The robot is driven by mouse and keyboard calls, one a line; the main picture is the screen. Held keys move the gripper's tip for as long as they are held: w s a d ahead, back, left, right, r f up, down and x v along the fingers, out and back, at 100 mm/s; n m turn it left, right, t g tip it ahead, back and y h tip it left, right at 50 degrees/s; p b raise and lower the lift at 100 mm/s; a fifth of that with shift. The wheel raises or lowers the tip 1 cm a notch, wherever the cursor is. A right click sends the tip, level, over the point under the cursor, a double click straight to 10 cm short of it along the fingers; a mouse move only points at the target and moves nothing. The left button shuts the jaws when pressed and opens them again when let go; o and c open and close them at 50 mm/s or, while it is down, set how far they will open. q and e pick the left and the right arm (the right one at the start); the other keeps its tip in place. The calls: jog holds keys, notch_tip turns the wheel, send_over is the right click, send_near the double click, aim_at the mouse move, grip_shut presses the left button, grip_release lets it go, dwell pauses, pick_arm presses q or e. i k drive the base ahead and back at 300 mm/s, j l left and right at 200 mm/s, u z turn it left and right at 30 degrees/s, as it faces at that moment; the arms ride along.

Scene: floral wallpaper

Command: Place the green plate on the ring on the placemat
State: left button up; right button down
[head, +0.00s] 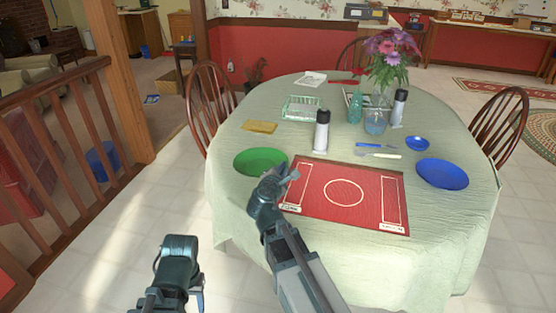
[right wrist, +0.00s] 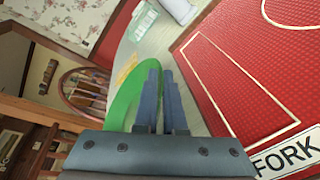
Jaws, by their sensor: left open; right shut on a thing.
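The green plate (head: 257,161) lies at the left side of the table, left of the red placemat (head: 325,180). The placemat has a pale printed ring (head: 344,191) at its middle, and the ring is empty. My right gripper (head: 281,174) is at the plate's right edge, beside the placemat's left edge. In the right wrist view its fingers (right wrist: 161,72) are shut on the rim of the green plate (right wrist: 124,86), which is partly hidden behind them. My left gripper (head: 180,278) is open and empty, low over the floor in front of the table.
A white bottle with a dark top (head: 321,132) stands behind the placemat. A blue plate (head: 442,173) lies to its right, with cutlery (head: 378,150) and a small blue bowl (head: 417,144) behind. A yellow napkin (head: 260,127) and a flower vase (head: 380,97) are further back.

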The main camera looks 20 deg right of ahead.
aim_at(343, 192)
jog(key=i+j, duration=0.1)
jog(key=j, duration=0.25)
jog(key=i+j, duration=0.1)
jog(key=j, duration=0.25)
jog(key=i+j, duration=0.15)
jog(key=j, duration=0.2)
jog(key=i+j, duration=0.1)
jog(key=j, duration=0.25)
jog(key=i+j, duration=0.1)
jog(key=j, duration=0.25)
jog(key=z, duration=1.3)
jog(key=i, duration=0.15)
